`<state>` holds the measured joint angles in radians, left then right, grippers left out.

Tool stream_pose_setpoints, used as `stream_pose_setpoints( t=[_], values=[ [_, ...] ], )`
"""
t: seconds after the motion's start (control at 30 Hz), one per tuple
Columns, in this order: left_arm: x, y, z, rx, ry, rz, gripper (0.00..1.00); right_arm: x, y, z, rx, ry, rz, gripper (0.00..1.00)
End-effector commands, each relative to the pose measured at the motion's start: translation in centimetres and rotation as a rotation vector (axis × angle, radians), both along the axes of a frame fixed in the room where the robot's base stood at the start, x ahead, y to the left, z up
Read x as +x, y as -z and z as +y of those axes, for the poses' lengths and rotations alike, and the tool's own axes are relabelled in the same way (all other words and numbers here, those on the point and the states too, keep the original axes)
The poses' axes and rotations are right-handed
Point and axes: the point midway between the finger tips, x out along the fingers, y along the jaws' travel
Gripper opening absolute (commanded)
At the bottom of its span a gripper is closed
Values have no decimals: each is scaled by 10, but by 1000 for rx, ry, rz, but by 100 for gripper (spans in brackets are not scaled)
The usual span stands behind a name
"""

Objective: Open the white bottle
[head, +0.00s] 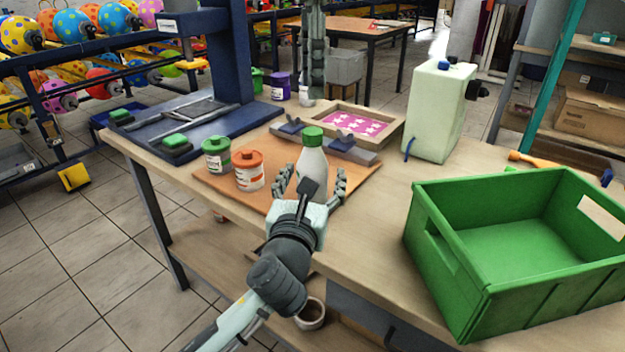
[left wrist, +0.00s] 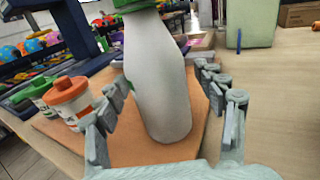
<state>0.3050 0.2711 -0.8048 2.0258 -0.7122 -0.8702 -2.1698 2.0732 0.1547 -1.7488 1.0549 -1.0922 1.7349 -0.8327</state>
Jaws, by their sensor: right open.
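The white bottle (head: 312,165) with a green cap (head: 313,136) stands upright on the orange-brown board (head: 215,183). It also shows in the left wrist view (left wrist: 160,85), where most of its cap is cut off at the top. My left gripper (head: 312,178) is low around the bottle, one finger on each side. In the left wrist view its fingers (left wrist: 168,100) are spread, with a gap visible at the right; contact at the left is unclear. My right gripper (head: 309,97) appears above and behind the cap, pointing down, open and apart from it.
A green-lidded jar (head: 216,158) and an orange-lidded jar (head: 248,172) stand left of the bottle. A wooden frame with a pink star print (head: 352,123) lies behind it. A green crate (head: 455,275) fills the right. A pale machine (head: 437,110) stands at the back right.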

Motion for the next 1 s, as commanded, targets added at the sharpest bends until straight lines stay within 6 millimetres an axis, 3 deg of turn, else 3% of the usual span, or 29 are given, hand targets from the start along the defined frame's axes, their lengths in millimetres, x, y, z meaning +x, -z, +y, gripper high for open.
stream_pose_setpoints(
  t=[0.07, 0.53, 0.77, 0.87, 1.0],
  values=[
    [0, 0, 0, 0, 0, 0, 58, 0, 0, 0, 0, 0, 0, 45],
    [0, 0, 0, 0, 0, 0, 0, 0, 0, 0, 0, 0, 0, 45],
    [0, 0, 0, 0, 0, 0, 0, 0, 0, 0, 0, 35, 0, 45],
    [0, 0, 0, 0, 0, 0, 0, 0, 0, 0, 0, 142, 0, 45],
    [0, 0, 0, 0, 0, 0, 0, 0, 0, 0, 0, 422, 0, 45]
  ],
)
